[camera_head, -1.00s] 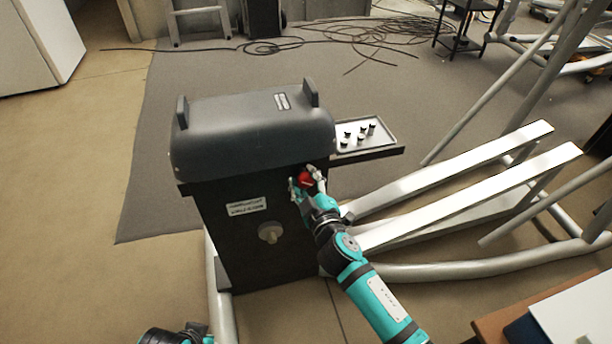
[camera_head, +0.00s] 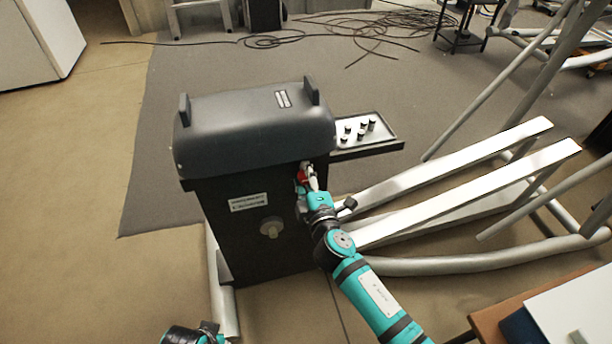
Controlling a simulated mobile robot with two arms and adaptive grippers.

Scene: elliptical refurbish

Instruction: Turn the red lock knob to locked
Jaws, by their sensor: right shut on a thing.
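The red lock knob (camera_head: 303,176) is on the front of the dark machine housing (camera_head: 240,215), near its upper right corner. My right gripper (camera_head: 308,178) is at the knob and shut on it, with its fingers covering part of the red. The knob's exact angle is too small to tell. My left arm shows only as a small part (camera_head: 194,334) at the bottom edge, and I cannot tell whether its fingers are open or shut.
A grey cover (camera_head: 250,130) with two upright handles tops the housing. A tray (camera_head: 385,141) with several small dark parts juts out right. White rails (camera_head: 470,195) run to the right.

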